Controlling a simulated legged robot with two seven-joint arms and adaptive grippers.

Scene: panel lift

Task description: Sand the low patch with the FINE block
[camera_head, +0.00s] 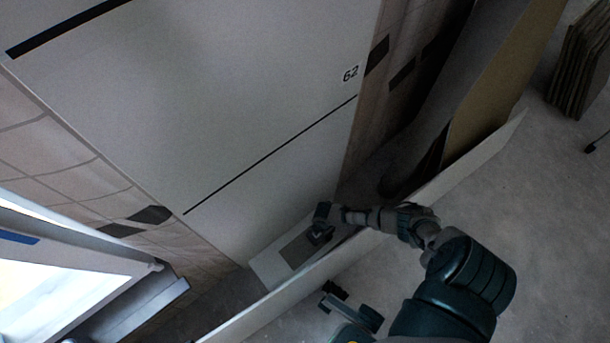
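My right arm reaches in from the lower right over a long white board. My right gripper (322,228) is at the upper right end of the patch, touching it or very close to it. Its fingers are small and dark, so I cannot tell whether they are shut or hold a block. No sanding block can be made out, and no grit label is readable.
A long white board (470,160) runs diagonally between the wall and the open grey floor (540,240). A tan board (500,90) leans at the upper right, with stacked panels (580,60) beyond. A bright window (50,280) is at the lower left. The panel is marked "62".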

